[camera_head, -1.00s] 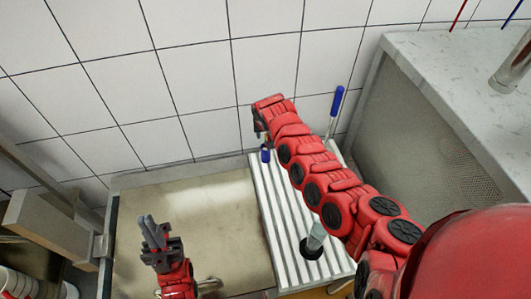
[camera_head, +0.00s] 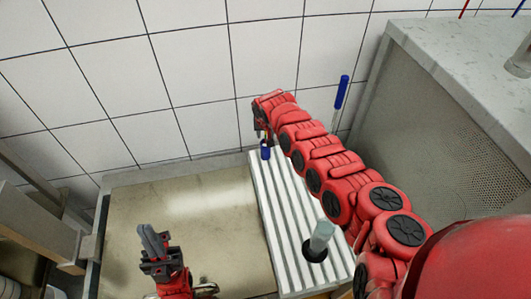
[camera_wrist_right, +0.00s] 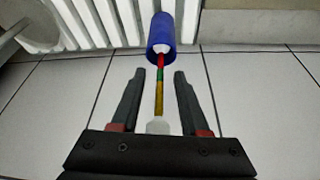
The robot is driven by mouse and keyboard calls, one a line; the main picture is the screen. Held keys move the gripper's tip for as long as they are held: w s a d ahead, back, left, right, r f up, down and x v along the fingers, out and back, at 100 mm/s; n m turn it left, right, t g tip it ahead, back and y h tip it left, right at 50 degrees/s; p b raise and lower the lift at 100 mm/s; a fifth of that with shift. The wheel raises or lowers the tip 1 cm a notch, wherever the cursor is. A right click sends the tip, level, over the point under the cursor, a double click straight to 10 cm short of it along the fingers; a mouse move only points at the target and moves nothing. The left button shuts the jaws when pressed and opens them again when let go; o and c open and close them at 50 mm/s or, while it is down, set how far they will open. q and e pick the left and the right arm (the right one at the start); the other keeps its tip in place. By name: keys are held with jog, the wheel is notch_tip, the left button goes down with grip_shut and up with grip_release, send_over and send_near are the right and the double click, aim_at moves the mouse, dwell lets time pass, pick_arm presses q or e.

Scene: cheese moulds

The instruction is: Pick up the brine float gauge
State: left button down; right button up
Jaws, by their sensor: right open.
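The brine float gauge has a blue cylindrical body (camera_wrist_right: 161,35) and a thin stem with red, green and yellow bands, ending in a pale tip (camera_wrist_right: 157,127). In the right wrist view, my right gripper (camera_wrist_right: 160,75) is open, with one finger on each side of the stem and gaps showing. In the head view, the blue body (camera_head: 265,150) shows just below my right gripper (camera_head: 261,132), over the far left corner of the ribbed white rack; the stem is mostly hidden there. My left gripper (camera_head: 151,243) is low at the left, away from the gauge; its opening is unclear.
A ribbed white rack (camera_head: 283,215) stands beside a pale metal surface (camera_head: 190,220). A clear tube (camera_head: 321,237) stands in a dark hole in the rack. A blue-handled tool (camera_head: 341,92) is near the tiled wall (camera_head: 190,80). A grey counter (camera_head: 450,60) is at right.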

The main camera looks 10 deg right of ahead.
grip_shut()
dwell(1.4)
